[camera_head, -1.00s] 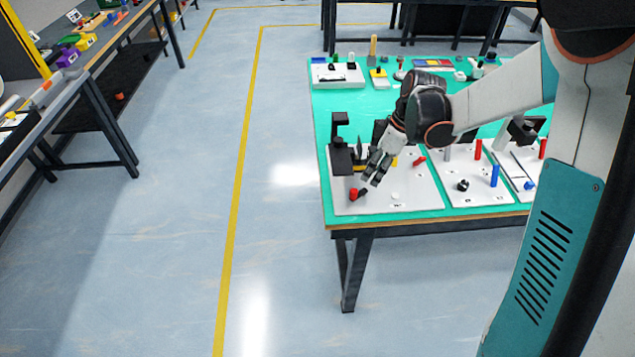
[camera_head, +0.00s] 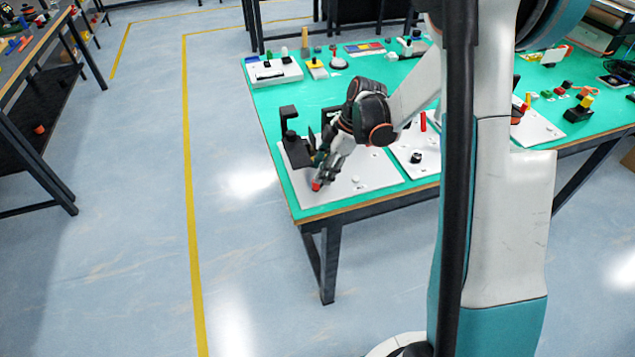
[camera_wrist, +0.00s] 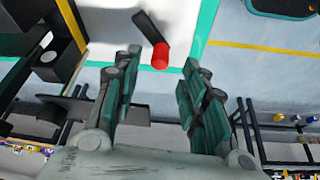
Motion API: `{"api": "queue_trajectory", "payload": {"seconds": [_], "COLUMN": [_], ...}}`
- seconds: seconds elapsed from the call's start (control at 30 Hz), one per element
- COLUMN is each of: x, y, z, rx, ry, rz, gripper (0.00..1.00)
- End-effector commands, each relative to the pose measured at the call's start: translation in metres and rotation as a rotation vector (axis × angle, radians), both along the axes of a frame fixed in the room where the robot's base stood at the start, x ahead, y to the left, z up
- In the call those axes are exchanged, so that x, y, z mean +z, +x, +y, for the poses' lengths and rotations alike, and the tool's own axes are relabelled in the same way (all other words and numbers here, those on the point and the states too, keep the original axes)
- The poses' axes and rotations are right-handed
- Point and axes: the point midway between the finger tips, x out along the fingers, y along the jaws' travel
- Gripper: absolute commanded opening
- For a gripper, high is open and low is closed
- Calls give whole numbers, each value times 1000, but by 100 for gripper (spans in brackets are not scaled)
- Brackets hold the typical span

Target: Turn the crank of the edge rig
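The edge rig is a black bracket (camera_head: 289,126) on a white plate (camera_head: 362,181) at the near left corner of the green table. Its crank has a red knob (camera_head: 316,185), partly hidden by my fingers in the head view. In the wrist view the red knob (camera_wrist: 160,57) stands at the end of a black crank arm (camera_wrist: 150,30). My gripper (camera_head: 322,176) is over the plate, close to the knob. In the wrist view my gripper (camera_wrist: 161,85) is open, and the knob shows between its fingers, towards their tips. I cannot tell whether they touch it.
Another white plate with a black knob (camera_head: 416,158) and a red post (camera_head: 423,121) lies to the right. A white box (camera_head: 272,71) and several small items stand at the table's back. Open floor (camera_head: 235,230) lies left of the table, past its near edge.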

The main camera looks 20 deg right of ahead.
Motion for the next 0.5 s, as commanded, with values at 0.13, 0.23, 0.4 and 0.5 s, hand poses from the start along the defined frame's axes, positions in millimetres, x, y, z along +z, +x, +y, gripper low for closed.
{"api": "queue_trajectory", "payload": {"seconds": [0.13, 0.23, 0.4, 0.5], "x": [-24, -33, -40, -40], "y": [2, 3, 3, 3], "z": [9, 13, 16, 17], "rx": [2, 1, 0, 0], "ry": [0, 0, 0, 0], "rz": [-1, -1, -1, -1], "gripper": [39, 39, 39, 39]}}
